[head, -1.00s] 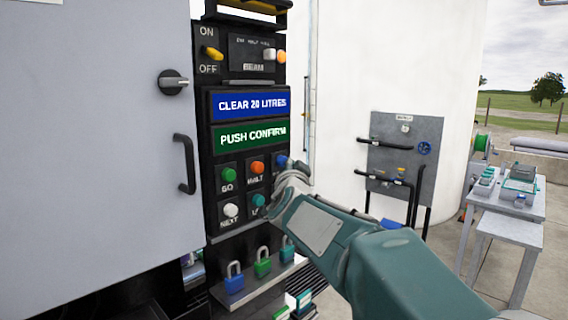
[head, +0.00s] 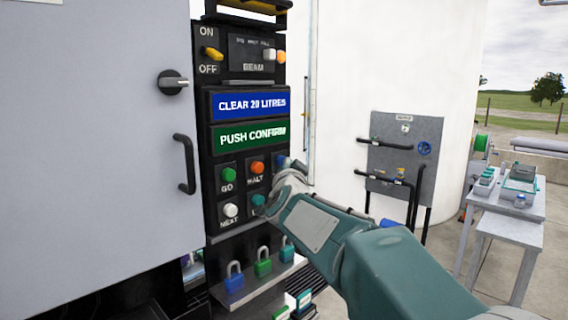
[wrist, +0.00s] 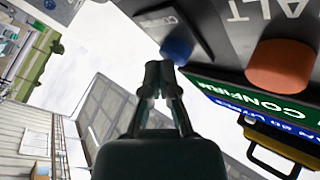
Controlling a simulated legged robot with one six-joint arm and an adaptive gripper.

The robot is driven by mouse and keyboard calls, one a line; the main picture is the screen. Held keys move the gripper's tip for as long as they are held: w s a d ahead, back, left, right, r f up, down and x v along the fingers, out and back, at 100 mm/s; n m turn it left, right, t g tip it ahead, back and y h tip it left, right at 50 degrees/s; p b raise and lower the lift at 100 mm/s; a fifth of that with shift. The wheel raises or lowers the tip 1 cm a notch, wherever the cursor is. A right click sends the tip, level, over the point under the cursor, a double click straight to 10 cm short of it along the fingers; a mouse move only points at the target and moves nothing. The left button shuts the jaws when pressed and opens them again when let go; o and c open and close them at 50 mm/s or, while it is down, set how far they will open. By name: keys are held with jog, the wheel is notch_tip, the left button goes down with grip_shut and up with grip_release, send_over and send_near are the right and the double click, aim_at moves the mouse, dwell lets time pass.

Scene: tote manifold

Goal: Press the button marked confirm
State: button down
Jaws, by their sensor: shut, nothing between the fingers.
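The control panel (head: 240,145) holds several round push buttons below a green display reading PUSH CONFIRM. A blue button (head: 281,160) sits at the upper right of the button group, right of the orange HALT button (head: 257,168). In the head view my gripper (head: 291,168) partly covers the button area and the blue button's label.
Green GO (head: 228,174), white NEXT (head: 231,210) and teal (head: 258,200) buttons are close by. A grey cabinet door (head: 100,130) with a handle stands left; a white tank (head: 400,70) stands right.

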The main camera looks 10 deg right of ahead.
jog(key=shift+w+a, duration=0.15)
jog(key=shift+w, duration=0.05)
dwell(0.3)
dwell(0.3)
jog(key=shift+s+d, duration=0.6)
jog(key=shift+s, duration=0.25)
jog(key=s+d, duration=0.1)
jog(key=s, duration=0.1)
jog(key=s+d, duration=0.2)
jog(key=shift+s+a, duration=0.1)
dwell(0.7)
jog(key=s+f+n+g+y, duration=0.1)
jog(key=s+f+n+g, duration=0.2)
jog(key=s+f, duration=0.5)
jog(key=s+f+n+g+y, duration=0.1)
jog(key=s+f+n+g, duration=0.2)
jog(key=s, duration=1.2)
jog(key=s+f+n+g+y, duration=0.1)
jog(key=s+f+n+g, duration=0.2)
jog(key=s+f+g, duration=0.4)
jog(key=s+f, duration=0.4)
jog(key=f, duration=0.3)
jog(key=shift+s+a+g, duration=0.2)
jog(key=shift+a+g, duration=0.2)
